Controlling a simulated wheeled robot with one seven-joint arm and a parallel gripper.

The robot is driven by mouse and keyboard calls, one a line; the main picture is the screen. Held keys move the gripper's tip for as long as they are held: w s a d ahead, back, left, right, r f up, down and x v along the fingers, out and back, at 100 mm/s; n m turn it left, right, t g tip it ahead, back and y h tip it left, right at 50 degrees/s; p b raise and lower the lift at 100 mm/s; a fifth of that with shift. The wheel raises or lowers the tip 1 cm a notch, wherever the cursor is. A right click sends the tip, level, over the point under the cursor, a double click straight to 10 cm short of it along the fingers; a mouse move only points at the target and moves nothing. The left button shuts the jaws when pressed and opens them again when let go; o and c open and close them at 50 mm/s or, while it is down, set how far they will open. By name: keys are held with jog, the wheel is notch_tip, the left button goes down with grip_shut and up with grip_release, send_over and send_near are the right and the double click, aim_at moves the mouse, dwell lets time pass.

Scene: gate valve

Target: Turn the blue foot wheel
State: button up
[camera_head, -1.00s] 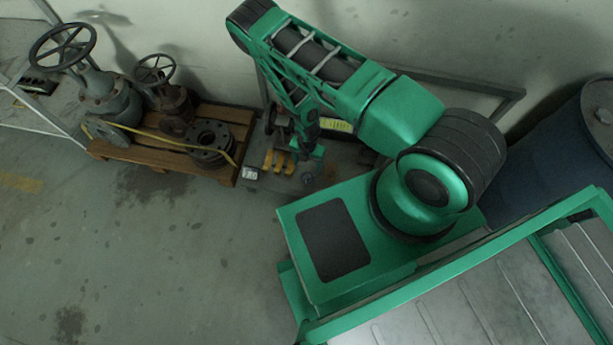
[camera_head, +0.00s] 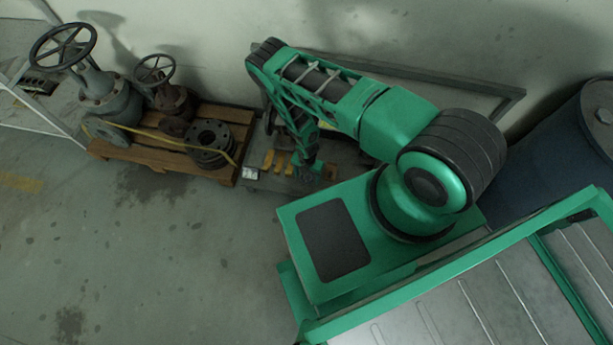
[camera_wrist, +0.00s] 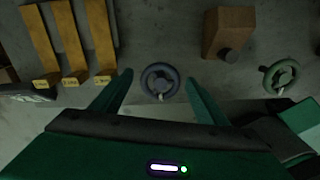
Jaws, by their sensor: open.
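In the wrist view a small blue-grey foot wheel (camera_wrist: 160,80) with a pale knob on its near rim lies on the grey bench. My gripper (camera_wrist: 159,88) is open, its two green fingers on the left and right of the wheel in this view. Whether the fingers are at the wheel's height or above it I cannot tell. In the head view my gripper (camera_head: 308,172) is small and low over the bench, and the wheel is hidden there.
On the bench are several yellow bars (camera_wrist: 70,40), a brown block (camera_wrist: 229,33) with a dark knob, and a green wheel (camera_wrist: 281,76). In the head view, a wooden pallet (camera_head: 118,155) with valves stands left, and a blue drum (camera_head: 560,140) stands right. The floor in front is clear.

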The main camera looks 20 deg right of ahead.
jog(key=shift+c, duration=0.6)
jog(key=c, duration=1)
jog(key=shift+o, duration=0.4)
jog(key=shift+w+m, duration=0.1)
jog(key=shift+m, duration=0.3)
